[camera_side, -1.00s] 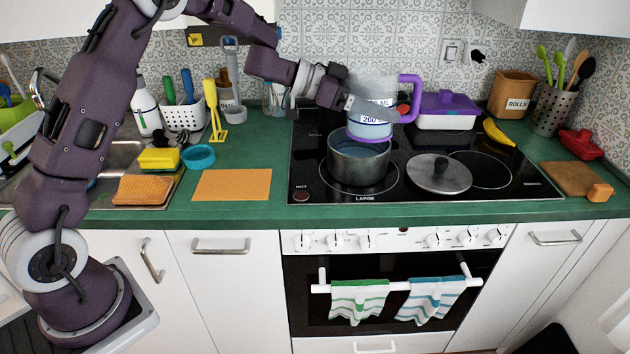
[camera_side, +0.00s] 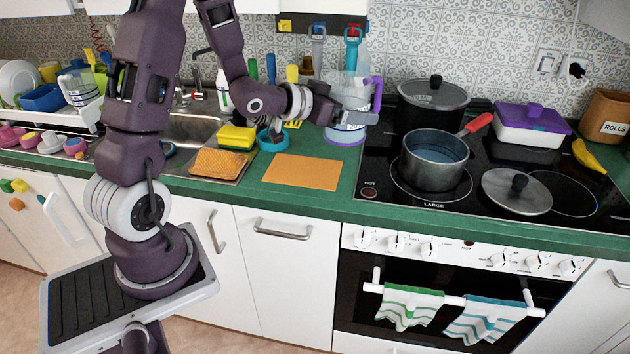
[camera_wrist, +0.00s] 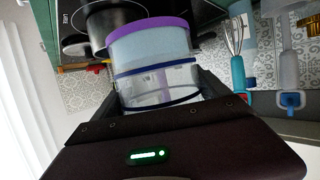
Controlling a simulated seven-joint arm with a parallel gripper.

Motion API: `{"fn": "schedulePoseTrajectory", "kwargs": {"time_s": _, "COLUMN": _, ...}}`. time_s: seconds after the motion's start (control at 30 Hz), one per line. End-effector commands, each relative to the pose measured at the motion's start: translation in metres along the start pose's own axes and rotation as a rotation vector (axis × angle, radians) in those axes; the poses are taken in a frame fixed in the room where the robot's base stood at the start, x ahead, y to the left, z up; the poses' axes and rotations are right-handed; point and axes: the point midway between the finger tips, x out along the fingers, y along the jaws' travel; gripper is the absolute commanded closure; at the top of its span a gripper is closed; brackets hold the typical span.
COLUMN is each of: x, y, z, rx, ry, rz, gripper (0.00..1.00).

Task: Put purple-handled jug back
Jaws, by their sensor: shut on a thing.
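The purple-handled jug (camera_side: 347,113) is clear, with a purple handle at its right and a purple base. It looks about upright, over the green counter just left of the stove's back left corner. I cannot tell whether its base touches the counter. My gripper (camera_side: 343,116) is shut on the jug's body from the left. In the wrist view the jug (camera_wrist: 150,50) sits between the fingers, its purple ring toward the stove.
A pot of bluish water (camera_side: 434,160) with a red handle stands on the stove, a black lidded pot (camera_side: 433,101) behind it. An orange mat (camera_side: 302,171) lies on the counter in front of the jug. Utensils (camera_side: 353,45) hang from a rail behind. A teal ring (camera_side: 271,139) is left.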

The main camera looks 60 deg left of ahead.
Motion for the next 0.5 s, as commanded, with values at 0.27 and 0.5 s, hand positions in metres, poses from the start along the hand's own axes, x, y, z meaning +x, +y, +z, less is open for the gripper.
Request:
{"fn": "schedulePoseTrajectory", "kwargs": {"time_s": 0.27, "x": -0.041, "y": -0.075, "z": 0.039, "rx": 0.012, "ry": -0.001, "rz": 0.01, "gripper": 0.84}}
{"fn": "schedulePoseTrajectory", "kwargs": {"time_s": 0.5, "x": -0.031, "y": -0.078, "z": 0.087, "rx": 0.007, "ry": -0.004, "rz": 0.019, "gripper": 0.84}}
